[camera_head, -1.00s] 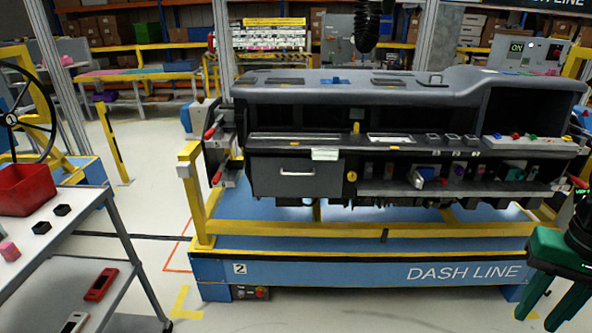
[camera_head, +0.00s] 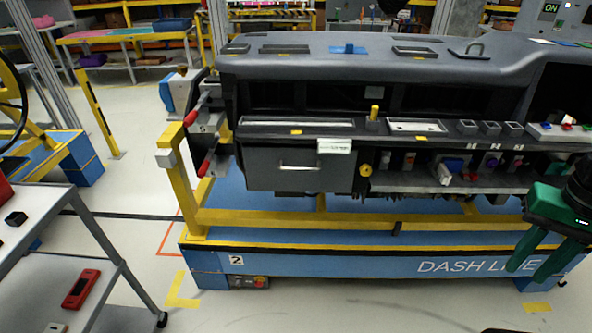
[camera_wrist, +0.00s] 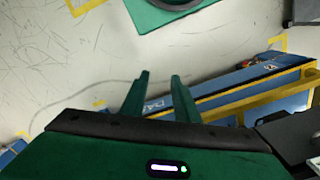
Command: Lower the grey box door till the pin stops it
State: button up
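The grey box door (camera_head: 285,168) is a flat panel with a pale bar handle, low on the left of the dashboard module. It stands upright and looks closed. A white tag (camera_head: 334,146) sits at its upper right corner. A yellow knob (camera_head: 366,170) is just right of the door; I cannot tell whether it belongs to the pin. My green gripper (camera_head: 528,271) is at the lower right, well away from the door. Its two fingers are apart and empty, as the wrist view (camera_wrist: 158,78) also shows. The wrist view does not show the door.
A blue platform with a yellow rail (camera_head: 330,221) lies below the dashboard. Red-handled clamps (camera_head: 200,128) stand at its left end. A grey cart (camera_head: 50,225) stands at the left front. The floor before the platform is clear.

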jog(key=w+a+f+n+t+h, duration=0.1)
jog(key=w+a+f+n+h, duration=0.2)
jog(key=w, duration=0.5)
jog(key=w+a+f+n+h, duration=0.2)
jog(key=w+a+n, duration=0.1)
jog(key=w+a, duration=0.35)
jog(key=w+a+f+n+t+h, duration=0.1)
jog(key=w+a+f+n+h, duration=0.2)
jog(key=w, duration=0.6)
jog(key=n+t+y, duration=0.1)
jog(key=n+t, duration=1)
jog(key=t, duration=0.2)
send_near(299, 170)
jog(key=x, duration=0.8)
jog(key=shift+w+d, duration=0.1)
jog(key=shift+w, duration=0.25)
jog(key=shift+f, duration=0.1)
grip_shut()
